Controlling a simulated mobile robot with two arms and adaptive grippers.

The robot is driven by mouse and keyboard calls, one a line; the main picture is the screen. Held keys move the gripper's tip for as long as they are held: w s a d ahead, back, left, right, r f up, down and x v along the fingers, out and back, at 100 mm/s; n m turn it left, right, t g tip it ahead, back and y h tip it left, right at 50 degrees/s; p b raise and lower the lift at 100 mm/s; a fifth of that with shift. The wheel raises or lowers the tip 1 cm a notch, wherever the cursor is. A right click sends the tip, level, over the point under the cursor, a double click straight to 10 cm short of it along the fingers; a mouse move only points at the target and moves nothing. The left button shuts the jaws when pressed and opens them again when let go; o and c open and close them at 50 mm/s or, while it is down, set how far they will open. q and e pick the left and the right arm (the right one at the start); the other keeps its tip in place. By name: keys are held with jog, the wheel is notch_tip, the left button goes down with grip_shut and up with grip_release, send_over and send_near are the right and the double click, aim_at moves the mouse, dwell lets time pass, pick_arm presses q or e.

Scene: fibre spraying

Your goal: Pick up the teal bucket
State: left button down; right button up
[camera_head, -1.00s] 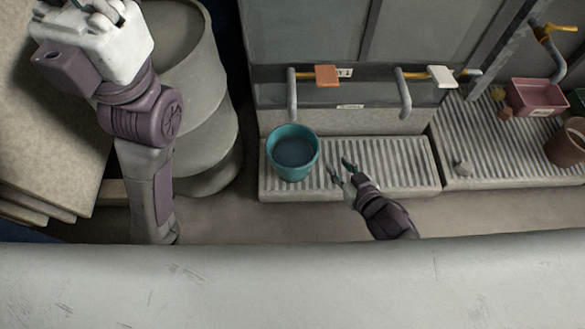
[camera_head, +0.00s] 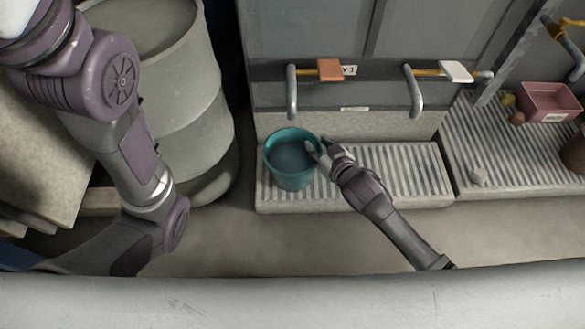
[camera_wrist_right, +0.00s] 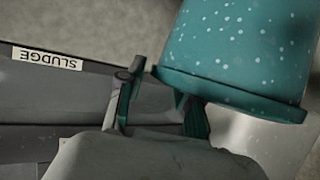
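The teal bucket (camera_head: 290,178) stands upright at the left end of a ribbed grey platform, with its open top towards the head camera. My right gripper (camera_head: 317,146) is at the bucket's right rim, one finger over the opening and the other outside. In the right wrist view the speckled teal bucket (camera_wrist_right: 240,45) fills the upper right. The fingers of my right gripper (camera_wrist_right: 160,88) are apart near the rim, one partly hidden behind it. Contact with the rim cannot be told. My left arm crosses the left side; its gripper is out of frame.
The ribbed platform (camera_head: 408,172) is bare right of the bucket. Taps with an orange handle (camera_head: 330,69) and a white handle (camera_head: 456,71) hang above it. A grey barrel (camera_head: 170,90) stands to the left. A pink bin (camera_head: 548,102) is on the right platform.

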jog(key=shift+w+a+f, duration=0.1)
jog(key=shift+w+f, duration=0.05)
jog(key=shift+w, duration=0.25)
jog(key=shift+c, duration=0.3)
grip_shut()
jog(key=shift+r, duration=0.2)
